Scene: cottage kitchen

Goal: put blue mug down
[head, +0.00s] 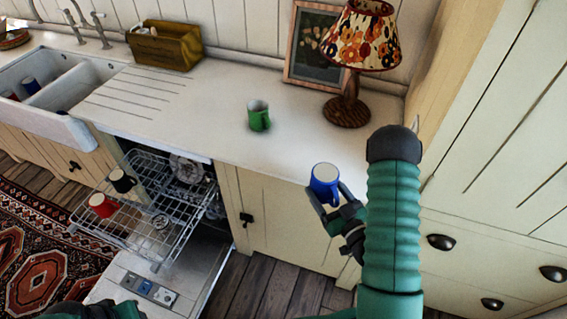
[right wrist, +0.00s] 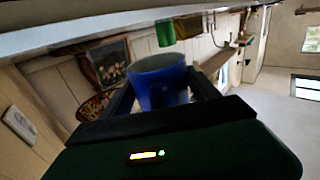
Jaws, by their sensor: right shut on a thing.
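The blue mug (head: 325,184), white inside, is held upright by my right gripper (head: 331,201) in the head view. It overlaps the front edge of the white counter (head: 205,125) near its right end; its exact height there is hard to tell. In the right wrist view, the picture is turned over and the blue mug (right wrist: 160,84) sits between the two dark fingers of my right gripper (right wrist: 163,95). The counter (right wrist: 100,30) runs along the top there, apart from the mug.
A green mug (head: 259,116) stands on the counter, left of the blue one. A lamp (head: 347,105) and a picture frame (head: 311,45) stand behind. The open dishwasher rack (head: 150,225) holds red and black mugs. Bare counter lies between green mug and lamp.

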